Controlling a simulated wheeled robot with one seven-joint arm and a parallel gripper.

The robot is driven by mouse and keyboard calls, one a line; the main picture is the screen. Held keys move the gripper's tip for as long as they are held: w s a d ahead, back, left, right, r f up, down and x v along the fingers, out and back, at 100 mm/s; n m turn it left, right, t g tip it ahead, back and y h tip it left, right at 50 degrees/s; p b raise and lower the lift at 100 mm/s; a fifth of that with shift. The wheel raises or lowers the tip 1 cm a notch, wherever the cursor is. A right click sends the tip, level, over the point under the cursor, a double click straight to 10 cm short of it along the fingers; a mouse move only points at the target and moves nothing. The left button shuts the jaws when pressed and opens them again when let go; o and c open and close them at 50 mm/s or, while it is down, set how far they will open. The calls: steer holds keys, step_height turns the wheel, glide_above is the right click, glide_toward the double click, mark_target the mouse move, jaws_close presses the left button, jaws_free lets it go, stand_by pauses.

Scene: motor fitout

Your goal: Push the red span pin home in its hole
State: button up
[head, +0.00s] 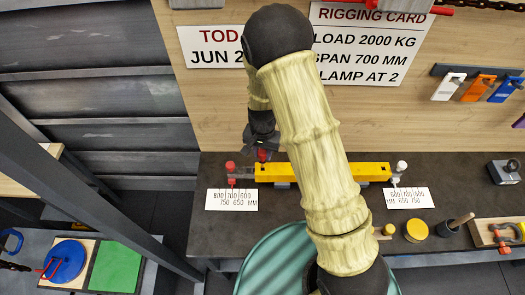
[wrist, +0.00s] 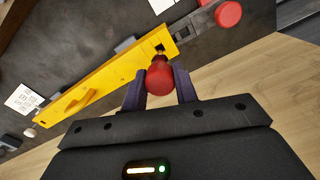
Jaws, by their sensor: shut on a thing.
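My gripper (wrist: 160,86) is shut on the red span pin (wrist: 160,76), with one dark finger on each side of its rounded red head. I cannot tell how deep the pin sits. In the head view my gripper (head: 263,146) is over the left end of the yellow beam (head: 310,172); the pin is mostly hidden there.
A red knob (head: 231,167) is left of the beam, a white knob (head: 401,166) right. White scale cards (head: 231,200) lie in front. A rigging card reading "span 700 mm" (head: 370,45) hangs behind. A yellow-topped pot (head: 416,231) and a clamp (head: 500,236) stand right.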

mark_target(263, 161)
steer(key=shift+s, duration=0.1)
stand_by(0.3)
steer(key=shift+w+d+f, duration=0.1)
steer(key=shift+w, duration=0.1)
steer(key=shift+s+f, duration=0.1)
steer(key=shift+s, duration=0.05)
steer(key=shift+f+b, duration=1.9)
steer(key=shift+f, duration=0.55)
steer(key=o, duration=1)
steer(key=shift+o, duration=0.2)
steer(key=shift+r, duration=0.1)
step_height(263, 161, up, 17)
steer(key=b, duration=0.3)
steer(key=shift+r, duration=0.15)
